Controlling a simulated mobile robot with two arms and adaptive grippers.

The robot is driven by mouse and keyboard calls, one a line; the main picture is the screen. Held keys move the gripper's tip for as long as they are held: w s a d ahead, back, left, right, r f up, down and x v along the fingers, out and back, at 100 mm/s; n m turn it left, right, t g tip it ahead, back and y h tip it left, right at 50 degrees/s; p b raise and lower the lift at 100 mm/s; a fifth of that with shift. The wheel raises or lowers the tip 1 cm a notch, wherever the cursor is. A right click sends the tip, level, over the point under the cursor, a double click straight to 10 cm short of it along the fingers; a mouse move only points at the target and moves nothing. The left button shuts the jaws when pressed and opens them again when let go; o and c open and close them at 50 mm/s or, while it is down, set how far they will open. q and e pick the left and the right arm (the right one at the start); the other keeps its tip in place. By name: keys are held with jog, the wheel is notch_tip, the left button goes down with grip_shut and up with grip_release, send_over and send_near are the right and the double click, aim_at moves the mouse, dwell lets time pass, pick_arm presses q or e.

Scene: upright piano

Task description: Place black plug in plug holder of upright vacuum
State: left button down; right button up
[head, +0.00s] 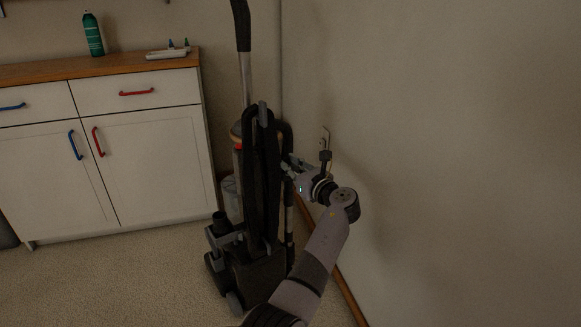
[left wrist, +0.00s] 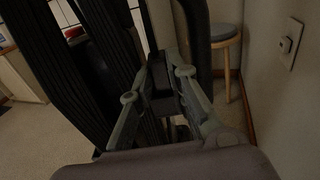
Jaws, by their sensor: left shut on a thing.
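The upright vacuum (head: 262,272) stands on the carpet beside the right wall, with long loops of black cord (head: 258,180) hanging down its front. My left gripper (head: 288,164) is at the right side of the vacuum's upper body, close to the cord. In the left wrist view its fingers (left wrist: 160,92) are closed on a small dark block, the black plug (left wrist: 161,76), next to the black cord strands (left wrist: 62,85). I cannot make out the plug holder, nor whether the plug touches it. My right gripper is in neither view.
A white cabinet (head: 110,165) with a wooden top stands left of the vacuum, bearing a green bottle (head: 93,35). The wall (head: 440,150) is close on the right. The left wrist view shows a stool (left wrist: 222,34) and a wall outlet (left wrist: 288,44).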

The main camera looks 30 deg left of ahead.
pick_arm(q)
jog(key=shift+f, duration=0.2)
jog(key=c, duration=1.5)
grip_release()
jog(key=shift+f, duration=0.1)
jog(key=shift+c, duration=0.2)
